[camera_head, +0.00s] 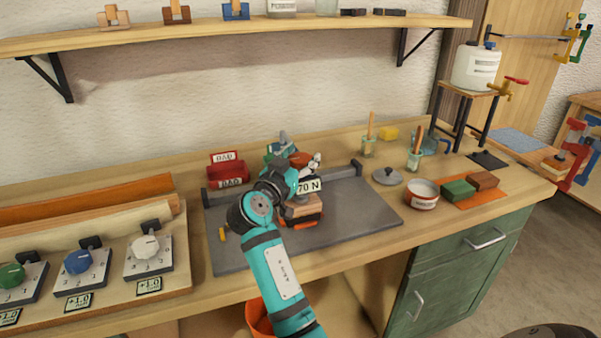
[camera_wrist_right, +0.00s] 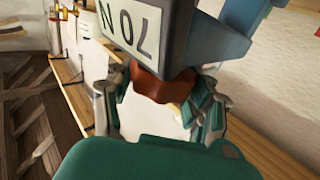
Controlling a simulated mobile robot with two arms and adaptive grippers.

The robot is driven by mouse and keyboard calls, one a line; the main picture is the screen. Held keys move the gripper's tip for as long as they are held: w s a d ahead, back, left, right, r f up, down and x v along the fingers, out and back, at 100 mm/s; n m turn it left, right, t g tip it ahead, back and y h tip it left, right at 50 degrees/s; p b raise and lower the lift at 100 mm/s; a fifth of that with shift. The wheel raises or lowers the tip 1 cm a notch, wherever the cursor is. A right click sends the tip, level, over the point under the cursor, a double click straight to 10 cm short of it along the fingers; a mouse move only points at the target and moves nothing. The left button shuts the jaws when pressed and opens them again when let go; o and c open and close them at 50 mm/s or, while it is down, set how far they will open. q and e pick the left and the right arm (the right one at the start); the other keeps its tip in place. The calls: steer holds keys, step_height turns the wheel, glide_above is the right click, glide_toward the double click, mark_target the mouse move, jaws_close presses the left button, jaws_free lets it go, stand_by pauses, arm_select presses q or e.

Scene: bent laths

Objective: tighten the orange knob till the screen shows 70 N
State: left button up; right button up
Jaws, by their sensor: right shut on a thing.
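The orange knob (camera_head: 299,158) is on top of a clamp standing on the grey mat in the head view. In the right wrist view the knob (camera_wrist_right: 150,86) shows under the screen housing. My right gripper (camera_wrist_right: 158,104) is shut on the knob, with a finger on either side of it. The screen (camera_head: 309,186) reads 70 N in the head view. In the right wrist view the screen (camera_wrist_right: 130,22) shows the same reading upside down. The stacked wood pieces (camera_head: 302,208) sit below the clamp. My arm hides part of the clamp. My left gripper is out of view.
The grey mat (camera_head: 358,213) has bare room to the right of my arm. A red bin marked BAD (camera_head: 229,168) stands behind it. Dial boxes (camera_head: 148,252) stand at the left. A round tin (camera_head: 422,194) and a green block (camera_head: 458,190) are at the right.

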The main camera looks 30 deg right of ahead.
mark_target(301, 157)
stand_by(0.3)
steer(key=o, duration=1.2)
steer(key=shift+r, duration=0.1)
step_height(301, 157, up, 10)
steer(key=shift+f, duration=0.1)
